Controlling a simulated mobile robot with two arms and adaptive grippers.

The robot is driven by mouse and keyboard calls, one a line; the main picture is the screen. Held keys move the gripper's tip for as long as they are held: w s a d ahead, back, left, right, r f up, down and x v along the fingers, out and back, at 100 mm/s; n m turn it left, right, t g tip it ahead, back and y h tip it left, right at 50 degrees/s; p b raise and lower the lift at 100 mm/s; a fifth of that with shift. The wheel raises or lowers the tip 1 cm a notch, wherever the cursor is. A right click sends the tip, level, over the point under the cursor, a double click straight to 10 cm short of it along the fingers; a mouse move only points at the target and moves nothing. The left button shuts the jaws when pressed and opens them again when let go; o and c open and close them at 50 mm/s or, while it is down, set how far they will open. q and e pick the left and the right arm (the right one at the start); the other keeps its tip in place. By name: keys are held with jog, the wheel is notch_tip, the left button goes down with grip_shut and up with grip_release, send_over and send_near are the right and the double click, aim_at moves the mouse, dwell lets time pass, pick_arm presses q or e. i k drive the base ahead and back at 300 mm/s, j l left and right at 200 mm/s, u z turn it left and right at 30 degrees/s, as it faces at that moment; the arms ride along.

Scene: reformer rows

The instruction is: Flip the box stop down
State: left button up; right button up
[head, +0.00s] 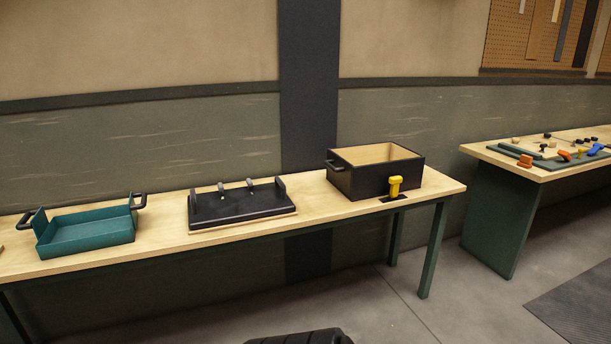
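The black box (357,181), with a light wooden inside and a black handle on its left side, stands near the right end of the wooden table. A yellow stop (395,188) stands upright at the front of the box, near the table's front edge. A dark plate (387,199) shows at its foot. I cannot tell whether the stop touches the box. Neither of my grippers is in view.
A black tray with small levers (240,206) sits mid-table. A teal tray with black handles (85,240) is at the left. The table (300,220) has bare gaps between them. A second table (540,172) at the right holds several small coloured parts.

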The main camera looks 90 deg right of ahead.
aim_at(395, 181)
jog(key=z, duration=3.4)
jog(key=i+z, duration=0.4)
jog(key=i, duration=2.35)
